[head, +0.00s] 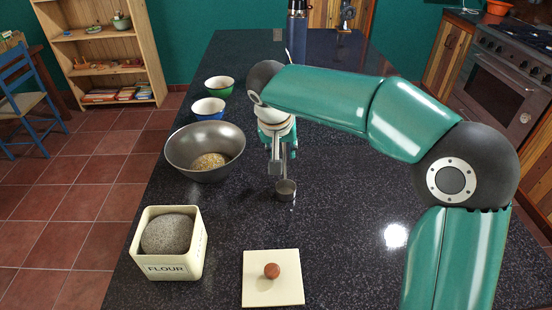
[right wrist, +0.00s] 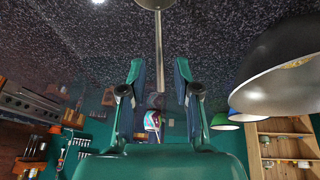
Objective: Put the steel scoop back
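The steel scoop (head: 286,191) is on the dark speckled counter, right of the steel bowl, its small round cup nearest me. In the right wrist view, its cup is cut off at the top edge and its thin handle (right wrist: 158,48) runs between my right fingers. My right gripper (head: 276,165) points down over the handle. The wrist view shows its two fingers (right wrist: 158,75) spread, with a gap on each side of the handle. The cream FLOUR box (head: 173,268) stands at the front left with a grey rounded thing inside. My left gripper is not in view.
The steel bowl (head: 183,151) holds something grainy. Blue (head: 208,109) and green (head: 219,84) bowls stand behind it. A cream board (head: 284,291) with a brown ball (head: 272,270) lies in front. A dark blue bottle (head: 297,30) stands far back. Counter between scoop and board is clear.

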